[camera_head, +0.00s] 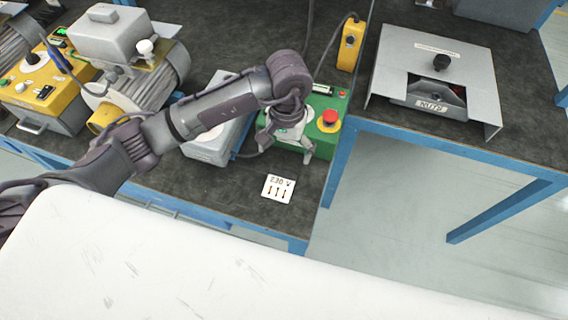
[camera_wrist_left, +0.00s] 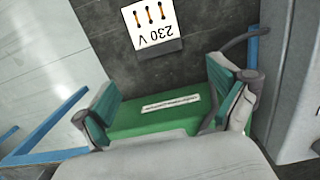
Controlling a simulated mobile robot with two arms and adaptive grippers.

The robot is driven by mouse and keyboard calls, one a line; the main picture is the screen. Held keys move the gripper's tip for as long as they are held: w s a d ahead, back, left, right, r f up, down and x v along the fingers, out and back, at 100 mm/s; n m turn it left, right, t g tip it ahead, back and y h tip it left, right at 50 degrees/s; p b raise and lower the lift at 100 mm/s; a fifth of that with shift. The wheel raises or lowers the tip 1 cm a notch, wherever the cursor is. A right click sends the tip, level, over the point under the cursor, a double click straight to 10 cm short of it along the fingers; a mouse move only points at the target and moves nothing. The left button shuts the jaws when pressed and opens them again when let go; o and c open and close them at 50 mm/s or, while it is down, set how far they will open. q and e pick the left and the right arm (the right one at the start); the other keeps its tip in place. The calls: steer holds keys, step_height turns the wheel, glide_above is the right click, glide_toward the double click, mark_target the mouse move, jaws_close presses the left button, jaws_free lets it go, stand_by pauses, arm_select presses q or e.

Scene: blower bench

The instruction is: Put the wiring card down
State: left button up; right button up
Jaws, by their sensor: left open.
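In the left wrist view the card (camera_wrist_left: 152,22) shows at the top, upside down and apart from the fingers. My left gripper (camera_head: 287,150) is open and empty, over the green box and behind the card in the head view. In the left wrist view its two fingers (camera_wrist_left: 165,100) stand wide apart with the green box between and beyond them. My right gripper is in neither view.
The green box (camera_head: 331,146) carries a red button (camera_head: 328,119). A grey box (camera_head: 210,147) stands left of it. A motor (camera_head: 145,85) and a yellow control box (camera_head: 45,90) stand farther left. Bare bench surrounds the card.

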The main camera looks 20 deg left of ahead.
arm_select(q)
steer(key=r, duration=0.5)
steer(key=shift+w+b, duration=0.2)
steer(key=shift+b, duration=0.1)
